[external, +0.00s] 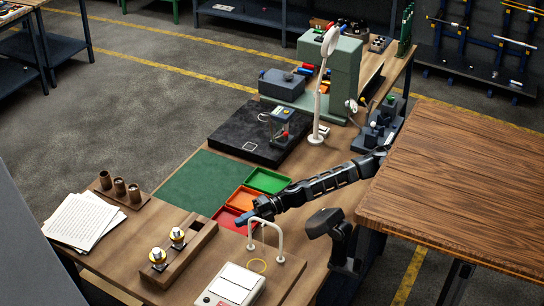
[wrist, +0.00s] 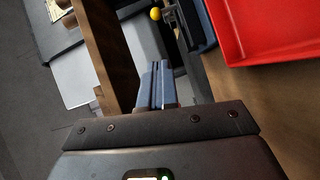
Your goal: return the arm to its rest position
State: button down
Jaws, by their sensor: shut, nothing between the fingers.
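My arm (external: 330,182) reaches from the right over the wooden bench. My gripper (external: 243,217) is at its end, above the bench near the red tray (external: 228,218). In the wrist view my gripper (wrist: 158,75) shows its two blue-grey fingers pressed together with nothing between them. The red tray (wrist: 265,50) lies to the right of the fingers there. How high the fingertips are above the bench I cannot tell.
An orange tray (external: 246,199) and a green tray (external: 268,180) lie beside the red one. A white arched handle (external: 281,240) stands close in front of the gripper. A wooden block with fittings (external: 185,255) is at left. A wooden table (external: 470,180) stands at right.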

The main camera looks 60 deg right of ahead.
jog(key=shift+s+d+r, duration=0.1)
jog(key=shift+s+d, duration=0.3)
jog(key=shift+d, duration=0.15)
